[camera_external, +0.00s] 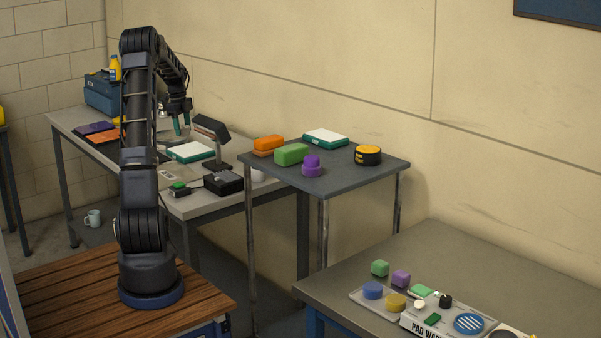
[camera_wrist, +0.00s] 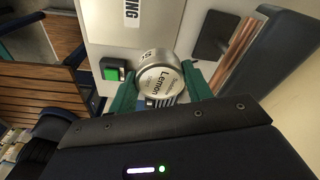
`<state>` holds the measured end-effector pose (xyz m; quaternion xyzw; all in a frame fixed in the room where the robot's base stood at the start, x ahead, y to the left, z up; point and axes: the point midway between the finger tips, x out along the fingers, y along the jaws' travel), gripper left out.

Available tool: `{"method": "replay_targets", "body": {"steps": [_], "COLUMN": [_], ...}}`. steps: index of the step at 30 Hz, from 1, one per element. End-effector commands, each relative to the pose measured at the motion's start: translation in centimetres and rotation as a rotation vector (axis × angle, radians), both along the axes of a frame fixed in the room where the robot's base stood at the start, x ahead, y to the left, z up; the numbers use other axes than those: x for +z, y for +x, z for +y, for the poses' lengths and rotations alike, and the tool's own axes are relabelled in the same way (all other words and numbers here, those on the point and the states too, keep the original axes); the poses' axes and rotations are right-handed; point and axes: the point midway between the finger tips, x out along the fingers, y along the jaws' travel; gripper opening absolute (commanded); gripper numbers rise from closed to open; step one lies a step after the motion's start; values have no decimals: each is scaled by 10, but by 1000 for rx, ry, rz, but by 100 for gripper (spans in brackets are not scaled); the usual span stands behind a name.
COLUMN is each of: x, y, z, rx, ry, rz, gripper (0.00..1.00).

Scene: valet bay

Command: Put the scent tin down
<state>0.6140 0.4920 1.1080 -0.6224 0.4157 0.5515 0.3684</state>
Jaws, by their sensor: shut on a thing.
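The scent tin (camera_wrist: 160,72) is a round silver tin marked "Lemon" in the wrist view. My gripper (camera_wrist: 161,92) has its green fingers on either side of the tin and is shut on it. In the external view my gripper (camera_external: 182,124) is over the long grey table (camera_external: 158,180), fingers pointing down. The tin cannot be made out clearly there. I cannot tell whether it touches the surface below.
A green-button box (camera_external: 180,188), a black box (camera_external: 223,183), a lamp-like stand (camera_external: 210,131) and a green-edged white case (camera_external: 190,152) stand on the long table. The higher side table (camera_external: 345,178) holds several coloured things. A bare patch (camera_external: 160,177) shows at the long table's front.

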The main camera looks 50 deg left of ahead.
Motion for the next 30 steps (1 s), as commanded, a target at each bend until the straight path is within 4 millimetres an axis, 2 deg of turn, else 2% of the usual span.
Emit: {"method": "replay_targets", "body": {"steps": [1,6,19,27,30], "x": [9,27,41,86,83], "y": [0,0,0,0,17], "z": [0,0,0,0,-13], "rx": [0,0,0,0,-28], "ry": [2,0,0,3,-2], "rz": [-1,-1,0,-2,2], "gripper": [26,26,26,26,26]}}
